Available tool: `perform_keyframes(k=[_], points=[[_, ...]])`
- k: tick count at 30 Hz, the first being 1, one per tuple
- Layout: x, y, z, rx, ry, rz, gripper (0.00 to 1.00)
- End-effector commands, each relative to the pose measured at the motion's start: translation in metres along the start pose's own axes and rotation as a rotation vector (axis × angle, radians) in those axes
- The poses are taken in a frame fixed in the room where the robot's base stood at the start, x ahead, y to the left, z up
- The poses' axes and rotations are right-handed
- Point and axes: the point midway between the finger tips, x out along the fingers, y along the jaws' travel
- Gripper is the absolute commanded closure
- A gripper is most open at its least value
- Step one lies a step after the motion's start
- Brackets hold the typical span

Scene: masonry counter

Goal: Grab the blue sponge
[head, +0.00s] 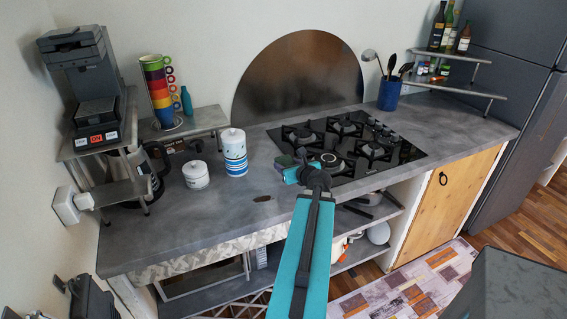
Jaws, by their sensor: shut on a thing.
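My gripper (301,168) is above the grey counter, by the left front corner of the black gas hob. It is shut on a small bluish piece, the blue sponge (284,161), of which only a little shows at the left of the jaws. The wrist and jaws hide the rest of it. I cannot tell how far above the counter it is. No other sponge is visible on the counter.
The gas hob (347,142) lies right of my gripper. A blue-and-white canister (234,153) and a white pot (196,175) stand to the left. Stacked colourful cups (157,88) and a coffee machine (85,80) are farther left. The front-left counter (190,225) is clear.

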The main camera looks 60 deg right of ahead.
Motion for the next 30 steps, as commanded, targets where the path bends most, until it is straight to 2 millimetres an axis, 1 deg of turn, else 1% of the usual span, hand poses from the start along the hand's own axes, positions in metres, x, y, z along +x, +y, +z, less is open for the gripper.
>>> perform_keyframes(k=[1,7,30], points=[[-0.006,0.000,0.002,0.003,0.001,-0.001,0.71],[-0.022,-0.002,-0.002,0.002,0.001,0.000,0.71],[-0.041,-0.005,-0.009,0.002,0.000,0.001,0.71]])
